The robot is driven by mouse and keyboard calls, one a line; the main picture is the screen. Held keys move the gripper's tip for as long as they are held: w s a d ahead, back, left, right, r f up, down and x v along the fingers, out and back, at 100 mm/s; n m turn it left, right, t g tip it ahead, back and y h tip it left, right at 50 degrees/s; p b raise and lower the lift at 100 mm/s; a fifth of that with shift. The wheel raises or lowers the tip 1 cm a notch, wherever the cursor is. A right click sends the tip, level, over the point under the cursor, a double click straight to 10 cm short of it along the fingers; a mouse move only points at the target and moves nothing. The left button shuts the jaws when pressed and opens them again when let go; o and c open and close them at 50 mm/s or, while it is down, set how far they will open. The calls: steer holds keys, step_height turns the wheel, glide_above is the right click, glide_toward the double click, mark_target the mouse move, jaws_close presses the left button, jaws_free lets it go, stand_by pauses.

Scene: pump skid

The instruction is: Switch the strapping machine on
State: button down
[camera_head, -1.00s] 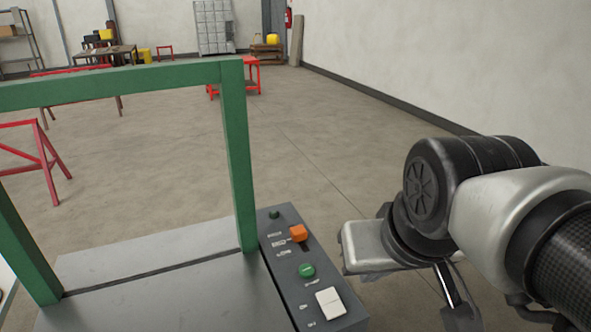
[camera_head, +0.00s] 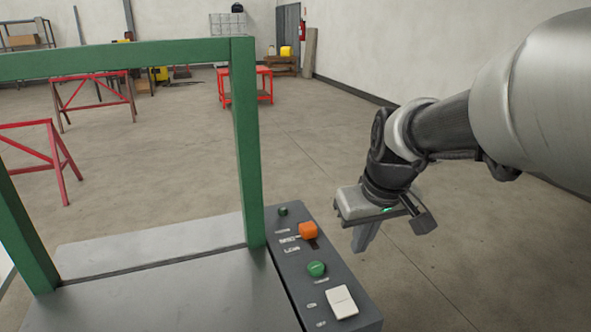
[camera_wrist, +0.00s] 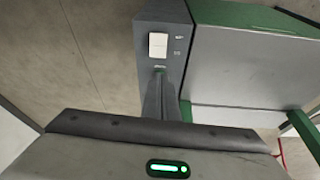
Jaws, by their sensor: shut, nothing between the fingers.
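The strapping machine (camera_head: 175,272) has a grey top and a green arch (camera_head: 245,150). Its dark control panel (camera_head: 292,262) runs along the right side. On the panel are a small dark green button or lamp (camera_head: 283,211), an orange switch knob (camera_head: 308,230), a green button (camera_head: 317,269) and a white rocker switch (camera_head: 341,303). The rocker also shows in the wrist view (camera_wrist: 158,45). My gripper (camera_head: 362,246) is shut and empty, pointing down, to the right of the panel and apart from it. In the wrist view, the fingers (camera_wrist: 160,98) hide part of the panel beyond the rocker.
Red trestles (camera_head: 92,92) stand on the floor at the left. A red cart (camera_head: 245,88) stands farther back. A wall runs along the right. The floor right of the machine is clear.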

steer(key=n+g+b, duration=0.1)
steer(key=b, duration=0.2)
glide_above(337, 290)
steer(key=s+d, duration=0.2)
steer(key=s, duration=0.2)
step_height(337, 290, down, 10)
steer(key=shift+s+a+r, duration=0.1)
steer(key=shift+s+a, duration=0.05)
steer(key=shift+a, duration=0.1)
steer(key=x, duration=0.7)
steer(key=b+x, duration=0.1)
steer(key=x, duration=0.6)
steer(key=shift+a, duration=0.25)
